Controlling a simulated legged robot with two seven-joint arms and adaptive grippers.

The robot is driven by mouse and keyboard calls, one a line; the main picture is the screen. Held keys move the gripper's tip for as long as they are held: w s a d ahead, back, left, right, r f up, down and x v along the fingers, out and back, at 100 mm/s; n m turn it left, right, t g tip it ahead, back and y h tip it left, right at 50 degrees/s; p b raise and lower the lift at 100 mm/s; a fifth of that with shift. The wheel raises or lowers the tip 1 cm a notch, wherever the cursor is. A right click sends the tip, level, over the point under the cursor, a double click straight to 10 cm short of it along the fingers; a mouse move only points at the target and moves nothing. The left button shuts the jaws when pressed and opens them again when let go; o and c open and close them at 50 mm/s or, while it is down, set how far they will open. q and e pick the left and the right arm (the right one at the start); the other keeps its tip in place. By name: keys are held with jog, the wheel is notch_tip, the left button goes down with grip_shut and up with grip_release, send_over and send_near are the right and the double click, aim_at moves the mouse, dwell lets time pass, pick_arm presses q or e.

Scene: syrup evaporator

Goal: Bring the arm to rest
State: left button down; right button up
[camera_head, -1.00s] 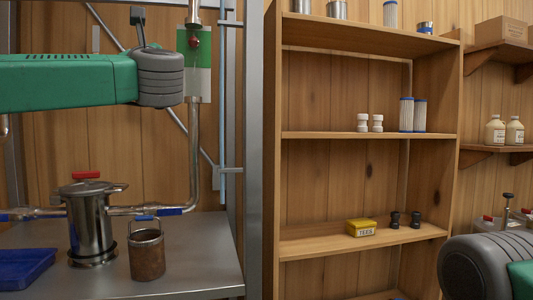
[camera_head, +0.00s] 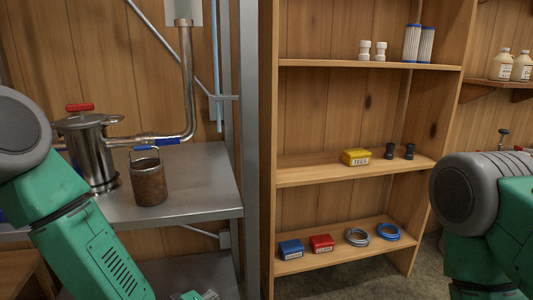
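My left arm comes in at the lower left in green and grey, bent at its joint in front of the metal bench. A small pale and green part, possibly my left gripper, shows at the bottom edge, too cut off to read its fingers. My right arm shows at the lower right as a grey joint and green links; its gripper is outside the view. Neither arm visibly holds anything.
A steel filter pot (camera_head: 93,150) and a rusty can (camera_head: 148,180) stand on the metal bench (camera_head: 196,190), close to my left arm.

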pick_arm(q)
jog(key=s+a+f+m+g+y, duration=0.1)
jog(key=s+a+f+m+g, duration=0.2)
jog(key=s+f, duration=0.35)
jog(key=s+a+f+m+g, duration=0.3)
jog(key=s+a+f, duration=0.1)
jog(key=s, duration=0.6)
jog(key=s+a+f+m+g+y, duration=0.2)
jog(key=s+a, duration=0.6)
jog(key=s, duration=0.6)
jog(key=m+g, duration=0.1)
jog(key=m, duration=0.1)
jog(key=shift+s+a+f+m+g, duration=0.15)
jog(key=shift+s+m+g, duration=0.1)
jog(key=shift+m+g, duration=0.15)
jog(key=shift+d, duration=0.2)
jog(key=shift+a, duration=0.15)
